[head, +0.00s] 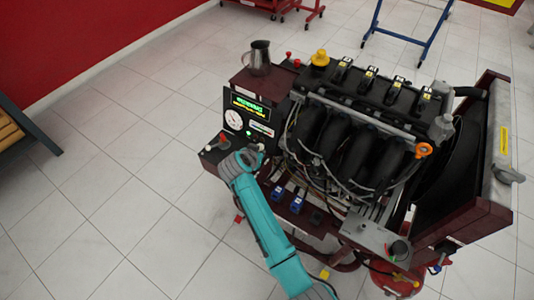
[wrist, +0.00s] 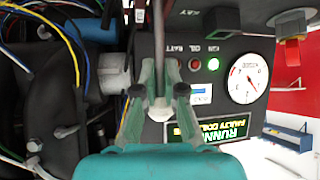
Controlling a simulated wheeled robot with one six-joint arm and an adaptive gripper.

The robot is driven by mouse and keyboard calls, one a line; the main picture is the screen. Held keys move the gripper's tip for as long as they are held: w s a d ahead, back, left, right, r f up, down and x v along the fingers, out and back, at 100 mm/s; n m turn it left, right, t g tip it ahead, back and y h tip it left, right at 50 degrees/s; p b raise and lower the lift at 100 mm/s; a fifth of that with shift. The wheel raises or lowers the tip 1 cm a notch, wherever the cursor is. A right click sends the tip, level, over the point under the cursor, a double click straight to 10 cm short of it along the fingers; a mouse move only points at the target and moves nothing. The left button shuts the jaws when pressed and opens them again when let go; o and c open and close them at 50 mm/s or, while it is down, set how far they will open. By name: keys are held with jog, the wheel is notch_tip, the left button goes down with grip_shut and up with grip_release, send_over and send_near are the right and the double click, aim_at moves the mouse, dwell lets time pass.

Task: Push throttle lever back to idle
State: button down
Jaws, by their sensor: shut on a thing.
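The throttle lever (wrist: 159,38) appears as a thin grey-brown rod in the wrist view, running up from between my gripper's fingers. My gripper (wrist: 161,78) is shut on it, close in front of the control panel. In the head view my gripper (head: 256,149) is at the lower front of the engine trainer's panel (head: 241,98); the lever is hidden there by the arm and fingers. A pale rounded tip shows just below the fingers in the wrist view; I cannot tell what it belongs to.
A gauge (wrist: 248,78), a lit green lamp and a green display (wrist: 224,129) are right of my gripper in the wrist view. A red-handled switch (wrist: 292,52) sticks out farther right. Wires and the engine (head: 360,130) crowd the other side. A metal jug (head: 259,58) stands on top.

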jog(key=shift+w+d+r, duration=0.15)
jog(key=shift+w+r, duration=0.3)
jog(key=c, duration=1.2)
grip_release()
jog(key=shift+w+d+f, duration=0.1)
jog(key=shift+c, duration=0.2)
jog(key=shift+f, duration=0.1)
jog(key=shift+s+a+r, duration=0.25)
jog(key=shift+s, duration=0.25)
jog(key=v, duration=1.1)
jog(key=shift+d+r, duration=0.2)
jog(key=shift+d, duration=0.05)
jog(key=shift+w+d, duration=0.1)
